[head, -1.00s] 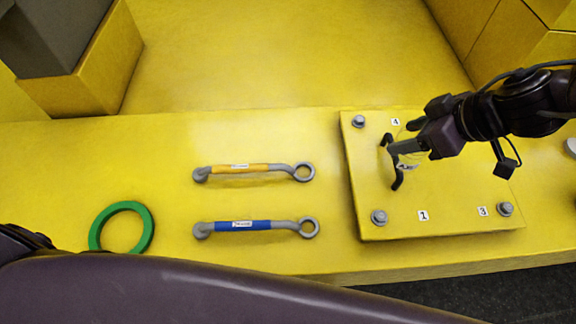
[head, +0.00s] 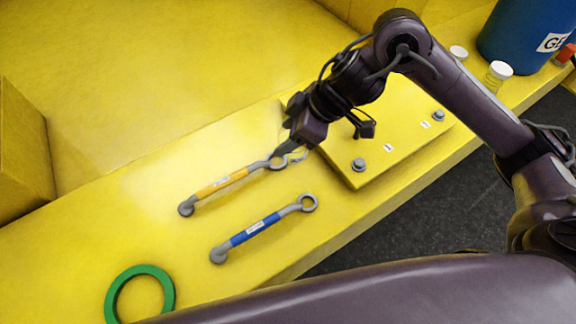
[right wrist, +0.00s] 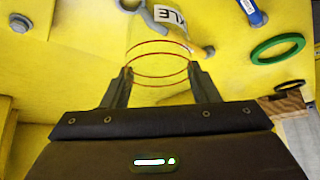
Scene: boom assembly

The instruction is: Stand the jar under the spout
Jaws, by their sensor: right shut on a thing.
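A clear jar (right wrist: 158,60) with thin red rings and a white label ending in "KLE" shows in the right wrist view, between the fingers of my right gripper (right wrist: 160,78). The gripper is shut on the jar, and the yellow surface shows through it. In the head view my right gripper (head: 284,147) is above the bench, near the ring end of the orange-handled wrench; the jar is hardly visible there. A red tap-like part (head: 566,54), possibly the spout, sits at the right edge beside a blue drum (head: 510,30). My left gripper is not in view.
Orange-handled (head: 222,184) and blue-handled (head: 250,231) wrenches and a green ring (head: 113,297) lie on the yellow bench. A raised bolted plate (head: 405,150) is under my right arm. White-capped items (head: 500,69) stand near the drum. The bench's front edge drops to dark floor.

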